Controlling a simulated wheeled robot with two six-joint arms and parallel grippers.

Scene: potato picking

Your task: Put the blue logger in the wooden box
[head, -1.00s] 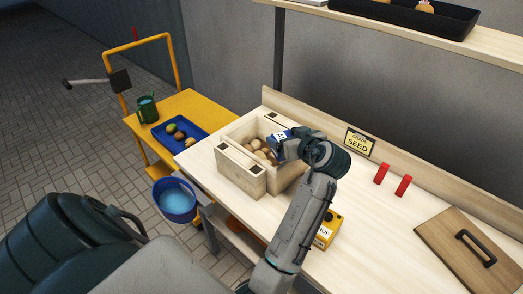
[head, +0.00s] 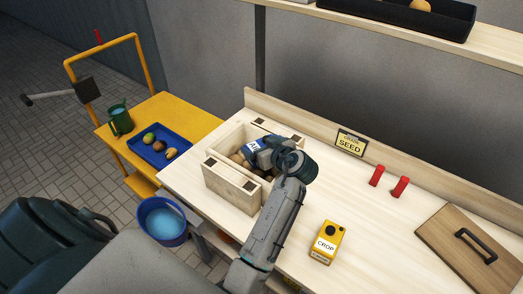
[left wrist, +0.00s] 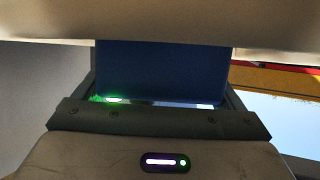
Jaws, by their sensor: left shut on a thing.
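The blue logger (head: 249,148), with a white label, is at the mouth of the wooden box (head: 230,188). My left gripper (head: 263,150) is shut on it, reaching over the box's right side. In the left wrist view the logger (left wrist: 160,72) is a dark blue block between the jaws. Potatoes (head: 237,158) lie inside the box beside the logger. I cannot tell whether the logger touches them. The gripper hides part of the box's inside. My right gripper is not in view.
A yellow CROP device (head: 327,243) stands right of my arm. Red posts (head: 376,175) and a wooden lid (head: 470,250) with a black handle are farther right. A yellow cart (head: 190,112) with a blue tray (head: 139,152) stands left, a blue bucket (head: 150,227) in front.

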